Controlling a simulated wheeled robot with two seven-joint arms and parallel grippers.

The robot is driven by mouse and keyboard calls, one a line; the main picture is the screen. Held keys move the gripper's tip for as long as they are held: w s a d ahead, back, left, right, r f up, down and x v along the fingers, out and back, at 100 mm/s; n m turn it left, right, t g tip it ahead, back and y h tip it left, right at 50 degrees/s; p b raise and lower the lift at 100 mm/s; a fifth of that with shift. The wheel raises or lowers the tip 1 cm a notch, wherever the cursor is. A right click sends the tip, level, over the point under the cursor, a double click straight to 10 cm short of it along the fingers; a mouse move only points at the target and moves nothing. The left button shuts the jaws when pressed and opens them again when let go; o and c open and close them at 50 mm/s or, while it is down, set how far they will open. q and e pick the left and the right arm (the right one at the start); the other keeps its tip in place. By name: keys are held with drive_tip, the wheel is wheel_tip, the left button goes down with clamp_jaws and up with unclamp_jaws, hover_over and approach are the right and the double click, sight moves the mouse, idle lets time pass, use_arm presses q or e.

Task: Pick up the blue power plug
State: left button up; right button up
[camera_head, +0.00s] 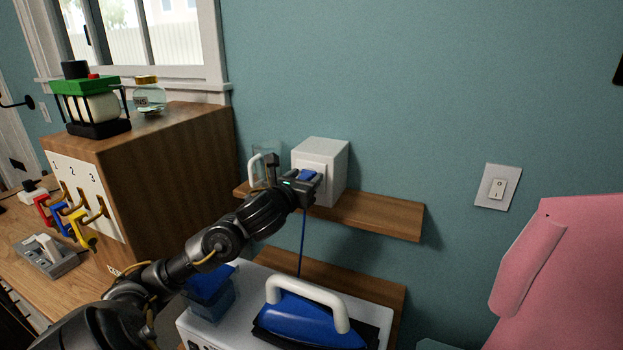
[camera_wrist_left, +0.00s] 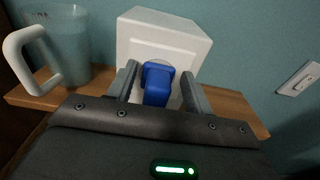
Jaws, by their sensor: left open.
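The blue power plug (camera_wrist_left: 157,82) sits against the front of a white box-shaped socket (camera_wrist_left: 185,35). In the head view the plug (camera_head: 307,175) is partly covered by my left gripper, and a blue cord (camera_head: 302,240) hangs below it. The white socket box (camera_head: 322,157) stands on a wooden wall shelf. My left gripper (camera_wrist_left: 160,88) is open, with one finger on each side of the plug; a gap shows to the right finger, and I cannot tell whether the left one touches. It also shows in the head view (camera_head: 306,184). My right gripper is not in view.
The shelf (camera_head: 385,215) also holds a clear jug with a white handle (camera_wrist_left: 38,60), left of the box. Below stand a blue iron (camera_head: 305,318) and a blue container (camera_head: 210,290). A wooden cabinet (camera_head: 180,165) stands left. A light switch (camera_head: 497,187) is on the wall.

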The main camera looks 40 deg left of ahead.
use_arm(q)
drive_tip(key=shift+s+r, duration=0.15)
drive_tip(key=shift+s, duration=0.25)
drive_tip(key=shift+c, duration=2.3)
clamp_jaws()
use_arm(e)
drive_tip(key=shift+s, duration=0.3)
